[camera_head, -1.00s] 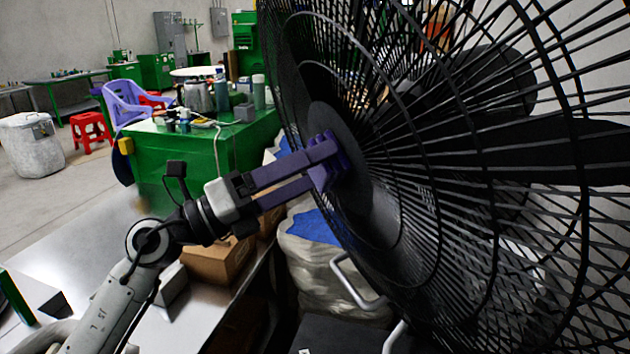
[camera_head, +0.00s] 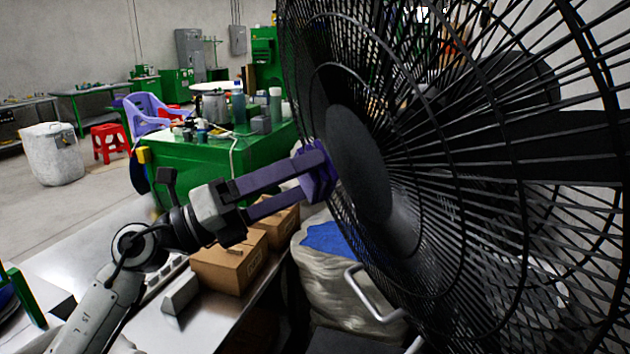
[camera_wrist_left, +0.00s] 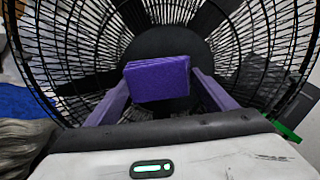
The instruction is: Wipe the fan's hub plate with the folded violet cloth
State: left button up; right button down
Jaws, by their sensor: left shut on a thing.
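The folded violet cloth (camera_head: 318,172) is a small thick pad. My left gripper (camera_head: 312,176) is shut on it, with the cloth at the fingertips; it also shows in the left wrist view (camera_wrist_left: 157,79). The large black fan (camera_head: 470,180) fills the right side of the head view. Its round dark hub plate (camera_head: 358,165) lies just right of the cloth. In the wrist view the hub plate (camera_wrist_left: 165,43) is behind the cloth, which covers part of it. A gap seems to show between cloth and plate in the head view. My right gripper is not seen.
A metal table (camera_head: 75,260) with cardboard boxes (camera_head: 228,268) lies below my left arm. A pale sack with blue on it (camera_head: 345,275) and a bent metal handle (camera_head: 372,300) stand below the fan. A green workbench (camera_head: 190,165) is behind.

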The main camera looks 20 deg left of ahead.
pick_arm(q)
jog(key=shift+b+v, duration=0.35)
jog(key=shift+v, duration=0.5)
jog(key=shift+s+a, duration=0.1)
jog(key=shift+f, duration=0.1)
jog(key=shift+b+v, duration=0.9)
jog(key=shift+v, duration=0.4)
jog(key=shift+s+a+f, duration=0.1)
jog(key=shift+a, duration=0.05)
